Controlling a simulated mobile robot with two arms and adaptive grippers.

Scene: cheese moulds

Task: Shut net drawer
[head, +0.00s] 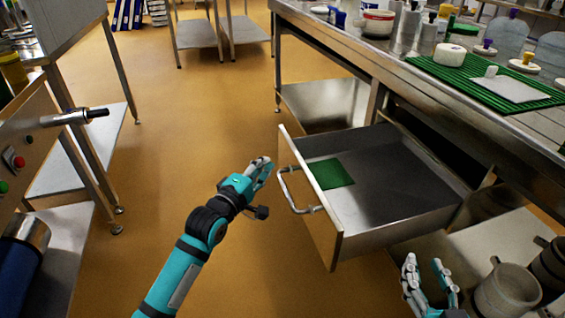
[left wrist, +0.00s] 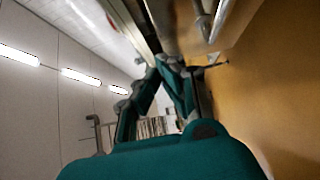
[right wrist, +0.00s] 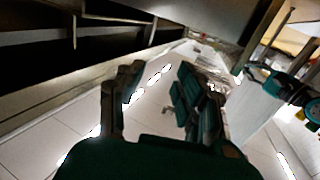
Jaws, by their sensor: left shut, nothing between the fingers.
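The net drawer (head: 395,190) is a metal drawer pulled well out from under the steel counter, with a green piece (head: 331,174) lying in it. Its front panel (head: 318,205) faces left and carries a bar handle (head: 290,192). My left gripper (head: 264,165) is shut and empty, just left of the drawer front near the handle; I cannot tell whether it touches. It also shows in the left wrist view (left wrist: 172,65). My right gripper (head: 428,262) is open and empty, below the drawer's right side; its spread fingers show in the right wrist view (right wrist: 155,75).
The steel counter (head: 420,85) holds a green ribbed mat (head: 480,80), a white cheese-like disc (head: 449,54) and several containers. Steel benches stand at the left. The tan floor (head: 190,120) left of the drawer is clear.

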